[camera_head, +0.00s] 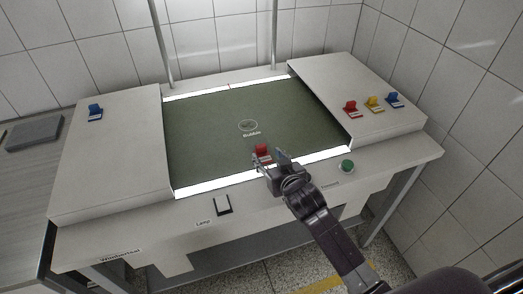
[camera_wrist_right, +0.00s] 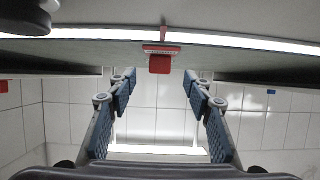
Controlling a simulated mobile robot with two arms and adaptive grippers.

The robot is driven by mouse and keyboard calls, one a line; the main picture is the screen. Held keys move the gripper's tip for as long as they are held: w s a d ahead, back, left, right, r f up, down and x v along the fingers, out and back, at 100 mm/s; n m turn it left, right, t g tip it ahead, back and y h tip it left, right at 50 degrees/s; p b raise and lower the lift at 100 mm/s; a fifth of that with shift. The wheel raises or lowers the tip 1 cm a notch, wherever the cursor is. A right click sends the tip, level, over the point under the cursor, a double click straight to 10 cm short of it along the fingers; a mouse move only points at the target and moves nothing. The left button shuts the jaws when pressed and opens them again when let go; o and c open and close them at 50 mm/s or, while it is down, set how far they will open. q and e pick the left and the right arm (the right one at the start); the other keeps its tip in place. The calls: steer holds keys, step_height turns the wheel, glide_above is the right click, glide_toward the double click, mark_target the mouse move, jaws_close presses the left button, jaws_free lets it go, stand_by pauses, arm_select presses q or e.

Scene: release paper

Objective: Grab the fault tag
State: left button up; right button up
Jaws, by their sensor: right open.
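A red tag (camera_head: 263,151) with a white label strip is on the green work surface, close to its front edge. It is the tag nearest my right gripper; its writing is too small to read. In the right wrist view the red tag (camera_wrist_right: 159,62) shows centred, just beyond the gap between the fingertips. My right gripper (camera_head: 270,161) is open and empty, just in front of the tag. Its two blue-padded fingers (camera_wrist_right: 159,84) stand apart on either side in the wrist view. My left gripper is not in view.
The green surface (camera_head: 205,130) is mostly clear.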

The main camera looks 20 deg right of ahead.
mark_target(262, 150)
steer(key=p+x, duration=0.1)
steer(key=x, duration=0.2)
steer(key=shift+w+f, duration=0.15)
steer(key=shift+w, duration=0.05)
steer(key=shift+x, duration=0.9)
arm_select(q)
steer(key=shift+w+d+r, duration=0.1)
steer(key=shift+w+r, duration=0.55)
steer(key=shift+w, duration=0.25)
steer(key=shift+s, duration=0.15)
arm_select(e)
steer(key=shift+c, duration=0.2)
steer(key=c, duration=0.5)
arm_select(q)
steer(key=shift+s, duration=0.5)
arm_select(e)
steer(key=c, duration=0.5)
